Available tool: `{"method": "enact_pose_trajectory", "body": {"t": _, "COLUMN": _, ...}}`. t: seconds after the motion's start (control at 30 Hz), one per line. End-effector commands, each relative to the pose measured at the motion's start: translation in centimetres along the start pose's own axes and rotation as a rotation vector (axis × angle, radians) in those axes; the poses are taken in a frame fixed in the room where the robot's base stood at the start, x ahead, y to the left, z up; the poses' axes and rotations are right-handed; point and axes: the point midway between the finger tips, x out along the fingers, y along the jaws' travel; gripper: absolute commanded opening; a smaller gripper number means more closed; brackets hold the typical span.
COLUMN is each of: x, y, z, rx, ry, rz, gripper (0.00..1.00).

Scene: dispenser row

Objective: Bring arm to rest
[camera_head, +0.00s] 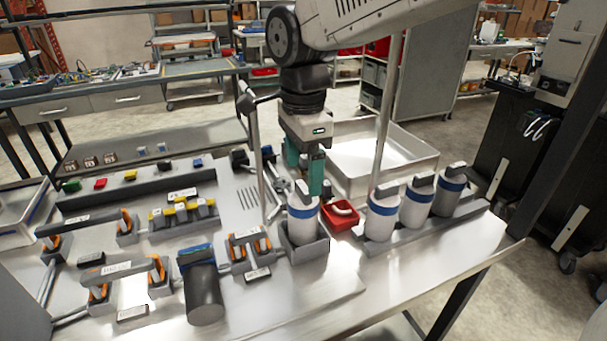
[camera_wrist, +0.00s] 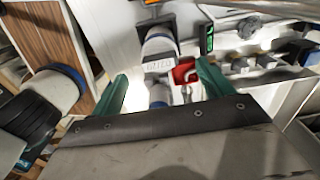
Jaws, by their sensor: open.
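My gripper (camera_head: 309,172) has green fingers and points down above the table, just behind a white canister with a blue band (camera_head: 302,215) that stands in a grey holder. In the wrist view the two green fingers of my gripper (camera_wrist: 160,92) are spread apart with nothing held between them. The canister shows between and beyond them in the wrist view (camera_wrist: 158,50). My arm comes in from the top right of the head view. The fingertips are partly hidden behind the canister in the head view.
A red bin (camera_head: 341,217) sits right of the canister. Several white canisters (camera_head: 382,213) stand in a rack at right. A large pale tray (camera_head: 408,150) lies behind. A dark cylinder (camera_head: 204,292) and orange-sided holders (camera_head: 249,243) are at left. The front right tabletop is clear.

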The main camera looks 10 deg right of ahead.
Motion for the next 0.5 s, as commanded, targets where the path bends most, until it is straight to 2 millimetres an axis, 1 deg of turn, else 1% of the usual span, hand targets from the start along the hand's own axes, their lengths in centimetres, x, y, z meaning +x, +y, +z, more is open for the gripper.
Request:
{"method": "enact_pose_trajectory", "body": {"t": 0.17, "x": -0.1, "y": 0.2, "z": -0.2, "rx": -0.008, "ry": 0.0, "rz": -0.001, "gripper": 0.79}}
{"method": "enact_pose_trajectory", "body": {"t": 0.27, "x": -0.5, "y": 1.3, "z": -1.6, "rx": -0.065, "ry": -0.001, "rz": -0.009, "gripper": 0.79}}
{"method": "enact_pose_trajectory", "body": {"t": 0.37, "x": -1.3, "y": 3.8, "z": -4.3, "rx": -0.194, "ry": 0.0, "rz": -0.023, "gripper": 0.79}}
{"method": "enact_pose_trajectory", "body": {"t": 0.4, "x": -1.6, "y": 5.2, "z": -5.6, "rx": -0.264, "ry": 0.002, "rz": -0.031, "gripper": 0.79}}
{"method": "enact_pose_trajectory", "body": {"t": 0.47, "x": -1.9, "y": 7.5, "z": -7.5, "rx": -0.383, "ry": 0.007, "rz": -0.043, "gripper": 0.79}}
{"method": "enact_pose_trajectory", "body": {"t": 0.5, "x": -2.0, "y": 9.2, "z": -8.7, "rx": -0.465, "ry": 0.012, "rz": -0.05, "gripper": 0.79}}
